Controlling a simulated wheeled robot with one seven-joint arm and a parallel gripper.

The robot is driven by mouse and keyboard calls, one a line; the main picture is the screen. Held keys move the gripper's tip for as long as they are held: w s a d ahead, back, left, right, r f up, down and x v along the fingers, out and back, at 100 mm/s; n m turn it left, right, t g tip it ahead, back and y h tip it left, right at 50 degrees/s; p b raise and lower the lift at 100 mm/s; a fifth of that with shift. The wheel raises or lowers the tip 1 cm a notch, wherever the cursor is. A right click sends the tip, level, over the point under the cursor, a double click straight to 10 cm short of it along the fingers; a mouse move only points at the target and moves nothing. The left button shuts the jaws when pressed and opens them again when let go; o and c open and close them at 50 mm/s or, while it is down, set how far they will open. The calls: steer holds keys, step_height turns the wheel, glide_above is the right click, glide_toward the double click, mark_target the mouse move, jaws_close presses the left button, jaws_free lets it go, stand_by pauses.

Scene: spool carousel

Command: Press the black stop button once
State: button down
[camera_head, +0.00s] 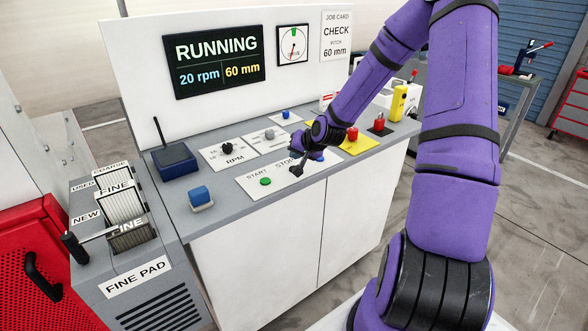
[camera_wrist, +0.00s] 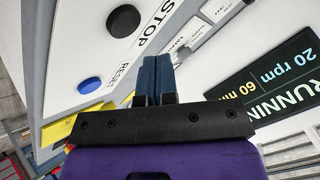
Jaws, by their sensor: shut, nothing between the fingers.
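The black stop button (camera_wrist: 123,21) shows in the wrist view as a round cap on a white plate, beside the word STOP. In the head view a dark spot under the STOP label (camera_head: 286,162) seems to be this button, close to my gripper and partly hard to make out. My gripper (camera_wrist: 158,58) is shut and empty, its two blue fingers side by side. The fingertips are to the right of and below the stop button in the wrist view, apart from it in the picture. My gripper (camera_head: 305,151) hangs over the console in the head view. The display (camera_head: 214,60) reads RUNNING, 20 rpm, 60 mm.
A green start button (camera_head: 265,181) is left of STOP; a blue reset button (camera_wrist: 90,84) is on its other side. The RPM knob (camera_head: 226,146), a blue block (camera_head: 200,196) and a yellow plate with a red knob (camera_head: 352,133) are also on the console.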

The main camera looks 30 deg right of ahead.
steer(key=shift+f, duration=0.9)
steer(key=shift+f, duration=0.15)
stand_by(1.4)
steer(key=shift+f, duration=0.25)
steer(key=shift+f, duration=0.4)
stand_by(0.6)
steer(key=shift+r, duration=0.85)
steer(key=shift+r, duration=2.45)
